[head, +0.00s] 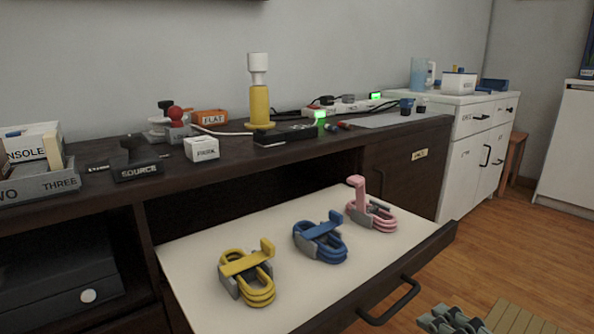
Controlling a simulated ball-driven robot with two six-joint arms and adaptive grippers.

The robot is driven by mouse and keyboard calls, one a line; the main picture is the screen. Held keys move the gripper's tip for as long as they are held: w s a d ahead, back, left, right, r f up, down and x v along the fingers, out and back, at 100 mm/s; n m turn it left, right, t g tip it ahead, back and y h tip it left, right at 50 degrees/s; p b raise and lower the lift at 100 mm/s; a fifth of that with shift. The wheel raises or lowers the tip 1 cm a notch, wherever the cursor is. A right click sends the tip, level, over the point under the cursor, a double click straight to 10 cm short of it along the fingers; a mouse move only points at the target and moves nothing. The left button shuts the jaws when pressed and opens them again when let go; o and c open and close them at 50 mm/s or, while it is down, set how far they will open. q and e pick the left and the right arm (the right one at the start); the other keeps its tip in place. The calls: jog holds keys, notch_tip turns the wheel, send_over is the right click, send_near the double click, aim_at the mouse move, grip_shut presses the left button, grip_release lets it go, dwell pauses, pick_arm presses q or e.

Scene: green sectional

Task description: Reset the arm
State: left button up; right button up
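The task names no other object.
An open drawer (200,255) juts from the dark cabinet (385,160). Yellow (247,273), blue (320,240) and pink (371,214) cable coils lie apart in it. Its handle (390,300) faces front. The cabinet top holds a yellow-white cylinder (259,105) and boxes. Grey-green objects (450,320) show lower right.

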jog(key=s+d+f+n+g+h, duration=0.2)
jog(key=s+f+n+g, duration=0.3)
jog(key=s+f, duration=0.45)
jog(key=s+d+f+n+g+h, duration=0.1)
jog(key=s+d+f+n+g, duration=0.3)
jog(key=s+f, duration=0.55)
jog(key=s+d+f+n+g+h+p, duration=0.3)
jog(key=s+d+f+g+p, duration=0.25)
jog(key=s+f+p, duration=0.4)
pick_arm(q)
jog(key=s+a+f+p, duration=0.1)
jog(key=s+f+p, duration=0.1)
jog(key=s, duration=0.6)
jog(key=s+a+f+p, duration=0.1)
jog(key=s+f+p, duration=0.2)
jog(key=s, duration=0.6)
jog(key=p, duration=0.2)
jog(key=shift+p, duration=0.3)
pick_arm(e)
jog(key=s, duration=1.2)
jog(key=shift+s+d+r+t, duration=0.2)
jog(key=shift+d+t, duration=0.1)
jog(key=shift+t, duration=0.05)
